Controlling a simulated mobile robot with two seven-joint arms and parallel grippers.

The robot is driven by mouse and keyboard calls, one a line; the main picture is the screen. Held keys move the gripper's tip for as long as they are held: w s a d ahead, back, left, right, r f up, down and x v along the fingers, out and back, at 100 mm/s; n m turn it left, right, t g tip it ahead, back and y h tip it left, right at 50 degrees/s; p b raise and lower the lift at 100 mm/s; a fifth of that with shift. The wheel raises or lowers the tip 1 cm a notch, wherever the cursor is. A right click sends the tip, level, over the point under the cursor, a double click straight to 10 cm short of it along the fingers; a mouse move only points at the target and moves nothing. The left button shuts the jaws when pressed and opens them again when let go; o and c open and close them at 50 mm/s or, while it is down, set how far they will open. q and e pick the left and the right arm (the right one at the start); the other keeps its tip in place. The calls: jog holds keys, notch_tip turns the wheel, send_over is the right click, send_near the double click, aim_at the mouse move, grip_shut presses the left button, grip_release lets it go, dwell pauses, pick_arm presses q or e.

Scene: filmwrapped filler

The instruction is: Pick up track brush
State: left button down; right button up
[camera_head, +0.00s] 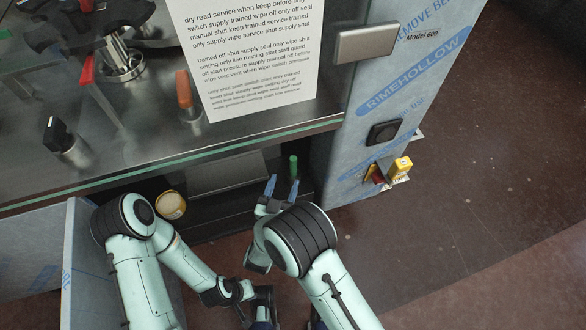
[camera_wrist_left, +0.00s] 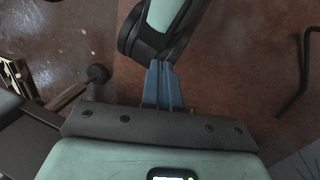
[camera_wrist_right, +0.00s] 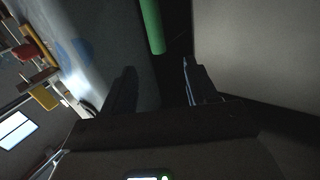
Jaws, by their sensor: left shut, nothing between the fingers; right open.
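A green cylindrical handle (camera_head: 293,167), which looks like the track brush, stands in the dark open compartment under the counter. Its lower end and any bristles cannot be made out. It also shows in the right wrist view (camera_wrist_right: 152,25), beyond and between the fingertips. My right gripper (camera_head: 282,187) is open and empty, reaching into the compartment just short of the handle, with no visible contact. My left gripper (camera_wrist_left: 163,82) is shut and empty, low over the floor, near part of my other arm.
A round yellow-rimmed tin (camera_head: 171,206) and a grey panel (camera_head: 225,172) are left of the handle. The film-wrapped cabinet side (camera_head: 345,150) closes the right. A glass edge (camera_head: 170,160) runs above. A yellow block (camera_head: 400,168) sticks out at the right. Floor beyond is clear.

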aim_at(292, 165)
jog(key=x, duration=0.4)
jog(key=shift+w, duration=0.15)
jog(key=x, duration=0.2)
jog(key=f+b+x, duration=0.1)
jog(key=x, duration=0.1)
jog(key=shift+w+d, duration=0.1)
jog(key=shift+d, duration=0.1)
jog(key=shift+w+d, duration=0.1)
jog(key=shift+w, duration=0.3)
pick_arm(q)
jog(key=shift+w+a+f+t, duration=0.2)
jog(key=shift+w+a+f, duration=0.1)
jog(key=shift+w+f, duration=0.25)
jog(key=shift+w+a+f+t, duration=0.2)
jog(key=shift+w+a+f, duration=0.15)
jog(key=shift+w, duration=0.25)
pick_arm(e)
jog(key=shift+r, duration=0.1)
pick_arm(q)
jog(key=shift+d, duration=0.1)
pick_arm(e)
jog(key=c, duration=1)
